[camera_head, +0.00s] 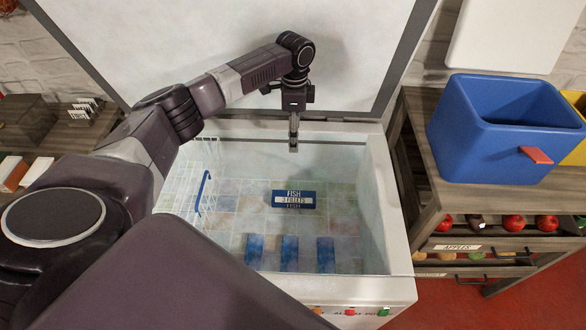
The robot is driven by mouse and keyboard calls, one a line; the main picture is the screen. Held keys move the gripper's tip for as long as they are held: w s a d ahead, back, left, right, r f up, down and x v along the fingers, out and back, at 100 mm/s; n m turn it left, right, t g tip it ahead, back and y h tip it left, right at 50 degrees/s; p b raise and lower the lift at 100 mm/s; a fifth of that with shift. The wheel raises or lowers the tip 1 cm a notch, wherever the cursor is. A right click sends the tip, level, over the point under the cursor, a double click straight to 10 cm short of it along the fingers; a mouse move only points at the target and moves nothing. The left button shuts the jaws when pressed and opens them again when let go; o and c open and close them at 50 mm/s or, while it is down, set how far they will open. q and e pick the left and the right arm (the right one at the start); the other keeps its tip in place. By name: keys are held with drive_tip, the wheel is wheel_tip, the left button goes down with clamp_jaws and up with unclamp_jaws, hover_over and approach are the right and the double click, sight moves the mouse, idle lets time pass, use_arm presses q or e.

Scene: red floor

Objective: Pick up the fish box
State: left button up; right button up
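A blue box with a white band and the word FISH (293,193) lies on the freezer floor, label facing up. The open chest freezer (377,200) has a pale, tiled-looking interior. My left gripper (293,146) points down over the far part of the freezer, beyond the fish box and apart from it. Its fingers show as one narrow strip, so their opening is unclear; no object shows in them. My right gripper is not in view.
Three blue packs (290,253) stand nearer the freezer front. A white wire basket (180,180) with a blue handle hangs at the left inside. The raised lid (180,40) stands behind. A blue bin (500,130) sits on a wooden stand with apples to the right.

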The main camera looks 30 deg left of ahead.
use_arm(q)
wheel_tip(320, 180, down, 15)
drive_tip(key=b, duration=2.6)
hover_over(294, 196)
drive_tip(key=f, duration=1.2)
drive_tip(key=shift+s+d+f, duration=0.15)
drive_tip(key=shift+s+d, duration=0.1)
drive_tip(key=shift+s, duration=0.15)
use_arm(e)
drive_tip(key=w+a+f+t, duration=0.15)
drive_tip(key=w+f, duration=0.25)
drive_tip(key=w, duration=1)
use_arm(q)
drive_tip(key=shift+f+b, duration=0.5)
drive_tip(key=shift+f, duration=1.05)
drive_tip(key=f, duration=0.1)
drive_tip(key=f+b, duration=0.1)
drive_tip(key=f, duration=0.2)
drive_tip(key=shift+w+a+f+b, duration=0.1)
drive_tip(key=shift+w+a+b, duration=0.15)
drive_tip(key=shift+w+b, duration=0.05)
drive_tip(key=shift+f, duration=0.4)
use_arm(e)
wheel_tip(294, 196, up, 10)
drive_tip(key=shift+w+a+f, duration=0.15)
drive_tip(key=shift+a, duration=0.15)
use_arm(q)
drive_tip(key=shift+c, duration=0.2)
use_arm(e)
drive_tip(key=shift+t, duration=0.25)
